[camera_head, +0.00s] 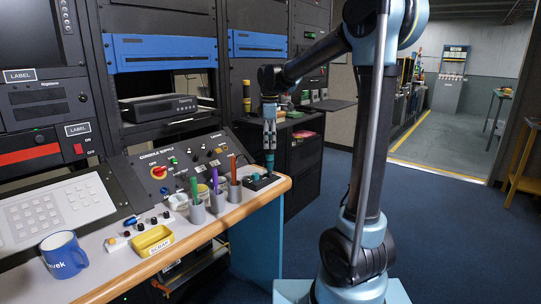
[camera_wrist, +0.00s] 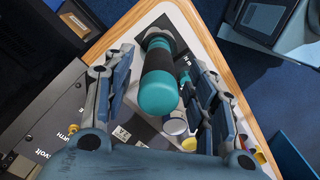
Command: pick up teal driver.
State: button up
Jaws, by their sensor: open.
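The teal driver (camera_wrist: 158,92) has a thick handle with a rounded teal end, a black middle and a teal collar. In the wrist view it lies between the two fingers of my open gripper (camera_wrist: 155,62), with a visible gap on the left side and the right finger close beside it. I cannot tell whether that finger touches. In the head view my gripper (camera_head: 269,140) points down over the right end of the console desk, with the teal driver (camera_head: 269,162) just below it, partly hidden by the fingers. The driver's far end and what holds it are hard to make out.
Pen cups (camera_head: 217,201) stand just left of my gripper, holding green, purple and orange pens. Farther left are a yellow scrap tray (camera_head: 153,241) and a blue mug (camera_head: 63,256). The sloped console panel (camera_head: 180,165) rises behind. The desk's wooden edge (camera_head: 255,200) is in front.

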aim_at(270, 156)
jog(key=shift+f, duration=1.95)
grip_shut()
jog(key=shift+r, duration=0.15)
